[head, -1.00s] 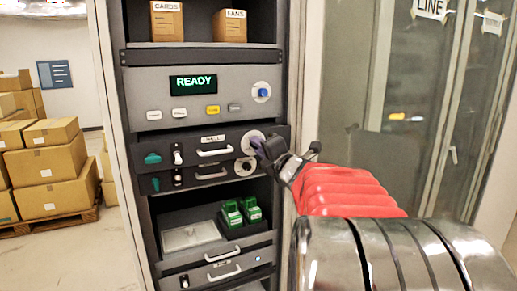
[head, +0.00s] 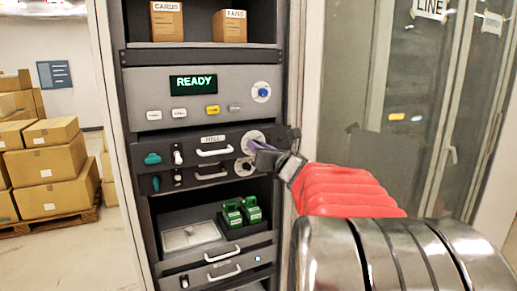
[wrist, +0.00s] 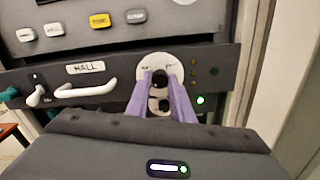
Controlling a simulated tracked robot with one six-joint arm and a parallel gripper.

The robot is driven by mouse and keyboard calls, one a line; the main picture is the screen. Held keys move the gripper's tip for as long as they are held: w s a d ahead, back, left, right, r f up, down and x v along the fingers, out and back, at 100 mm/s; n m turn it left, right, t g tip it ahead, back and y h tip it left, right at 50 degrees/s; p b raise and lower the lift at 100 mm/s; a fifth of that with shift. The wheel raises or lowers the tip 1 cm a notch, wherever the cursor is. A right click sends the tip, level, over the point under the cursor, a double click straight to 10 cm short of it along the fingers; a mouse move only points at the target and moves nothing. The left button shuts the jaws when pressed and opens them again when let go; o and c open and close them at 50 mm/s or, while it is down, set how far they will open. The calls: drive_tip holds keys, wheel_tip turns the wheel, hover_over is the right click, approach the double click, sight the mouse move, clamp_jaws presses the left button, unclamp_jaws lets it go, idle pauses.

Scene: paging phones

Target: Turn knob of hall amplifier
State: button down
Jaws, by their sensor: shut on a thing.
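The hall amplifier (head: 230,137) is a dark panel with a white pull handle, labelled HALL in the wrist view (wrist: 115,91). Its black knob (wrist: 160,79) sits on a white round dial (wrist: 146,67) at the panel's right end. My gripper (wrist: 161,82) has its two purple fingers on either side of the knob, shut on it. In the head view my gripper (head: 255,146) reaches in from the right and hides the knob and part of the dial. The pointer direction is hard to tell.
Above is a grey unit (head: 150,90) with a READY display, several buttons and a blue knob (head: 263,92). A similar dark panel with its own dial (head: 244,167) lies just below. A green light (wrist: 200,100) glows right of the knob. The rack's post stands at right.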

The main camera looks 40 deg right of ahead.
drive_tip(key=shift+f+n, duration=0.2)
drive_tip(key=shift+n, duration=0.5)
drive_tip(key=shift+f+n, duration=0.2)
drive_tip(key=shift+n, duration=0.5)
drive_tip(key=c, duration=1.9)
unclamp_jaws()
drive_tip(key=o, duration=0.3)
drive_tip(key=shift+r, duration=0.25)
drive_tip(key=shift+o, duration=0.2)
drive_tip(key=v, duration=1.3)
drive_tip(key=shift+s+a, duration=0.15)
drive_tip(key=shift+s, duration=0.2)
